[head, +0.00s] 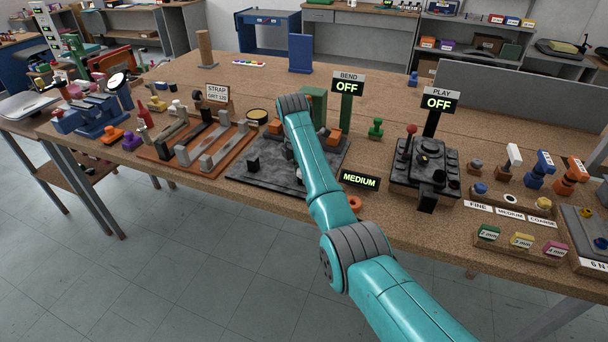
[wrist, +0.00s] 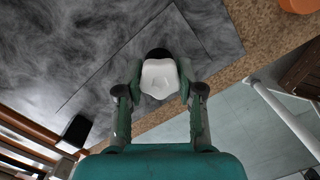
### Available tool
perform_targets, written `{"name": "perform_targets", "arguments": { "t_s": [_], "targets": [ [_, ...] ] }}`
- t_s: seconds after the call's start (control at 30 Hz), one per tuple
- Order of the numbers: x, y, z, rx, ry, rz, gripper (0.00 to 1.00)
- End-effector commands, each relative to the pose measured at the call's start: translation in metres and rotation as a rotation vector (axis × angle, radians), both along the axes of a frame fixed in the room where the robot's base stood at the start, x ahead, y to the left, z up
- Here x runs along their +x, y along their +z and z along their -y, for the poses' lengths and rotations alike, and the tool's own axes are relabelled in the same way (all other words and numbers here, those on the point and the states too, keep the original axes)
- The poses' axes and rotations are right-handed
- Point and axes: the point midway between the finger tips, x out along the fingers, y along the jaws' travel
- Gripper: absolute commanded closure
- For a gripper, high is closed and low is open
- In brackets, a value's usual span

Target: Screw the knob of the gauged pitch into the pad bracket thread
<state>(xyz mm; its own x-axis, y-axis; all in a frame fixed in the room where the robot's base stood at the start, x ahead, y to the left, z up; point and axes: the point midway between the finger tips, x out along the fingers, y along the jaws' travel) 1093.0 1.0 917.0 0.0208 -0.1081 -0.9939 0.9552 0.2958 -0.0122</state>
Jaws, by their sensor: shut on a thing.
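In the wrist view my gripper (wrist: 158,88) is shut on a white knob (wrist: 159,78), one finger at each side of it. A dark round part (wrist: 158,53) shows just beyond the knob; I cannot tell whether it is the knob's stem or the bracket thread. Knob and gripper are over a dark slate-like plate (wrist: 95,75), near its edge. In the head view my arm hides the gripper and the middle of this plate (head: 245,174). I cannot make out the pad bracket clearly. A sign (head: 359,181) reads MEDIUM.
The PLAY station (head: 426,165) is right of the plate, the strap board (head: 160,150) left. A small black block (head: 253,163) is on the plate.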

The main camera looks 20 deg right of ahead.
Motion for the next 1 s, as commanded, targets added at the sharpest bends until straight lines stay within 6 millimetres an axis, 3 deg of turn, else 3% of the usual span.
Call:
{"name": "perform_targets", "arguments": {
  "t_s": [0.43, 0.97, 1.0],
  "targets": [
    [0.0004, -0.0003, -0.0001, 0.0, -0.472, -0.002, 1.0],
    [0.0008, 0.0002, -0.0002, 0.0, -0.599, 0.0, 1.0],
    [0.0007, -0.0003, -0.0002, 0.0, -0.625, -0.002, 0.6]
  ]
}}
